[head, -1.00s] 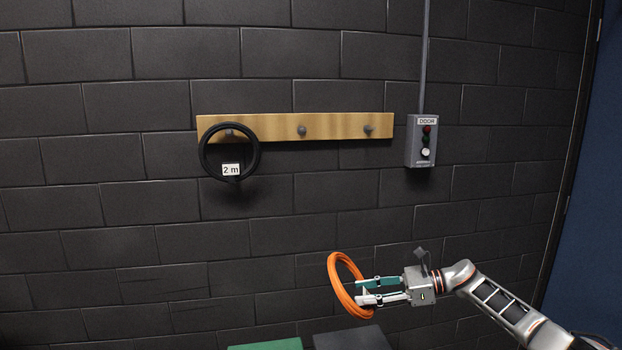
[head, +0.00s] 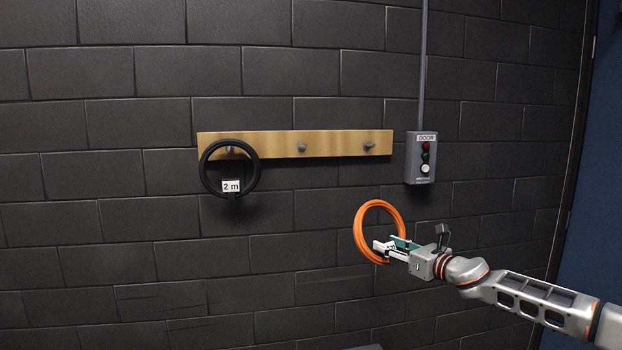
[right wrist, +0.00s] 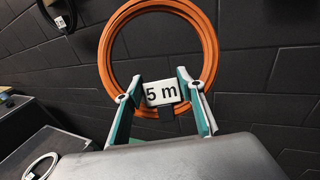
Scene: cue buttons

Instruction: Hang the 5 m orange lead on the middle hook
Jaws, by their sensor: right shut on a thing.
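The orange lead (head: 361,228) is a coiled ring held by my right gripper (head: 384,250), to the lower right of the hook rail. In the right wrist view the orange coil (right wrist: 211,55) shows with a white tag (right wrist: 161,92) reading "5 m" between the fingers of my right gripper (right wrist: 160,96). The coil is clear of any hook. The middle hook (head: 302,147) is a bare grey peg on the wooden rail (head: 335,143), up and left of the coil. My left gripper is not in view.
A black lead (head: 204,175) tagged "2 m" hangs on the left hook (head: 230,149). The right hook (head: 368,146) is bare. A grey door button box (head: 421,158) is on the wall right of the rail. A white coil (right wrist: 40,166) lies at lower left in the right wrist view.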

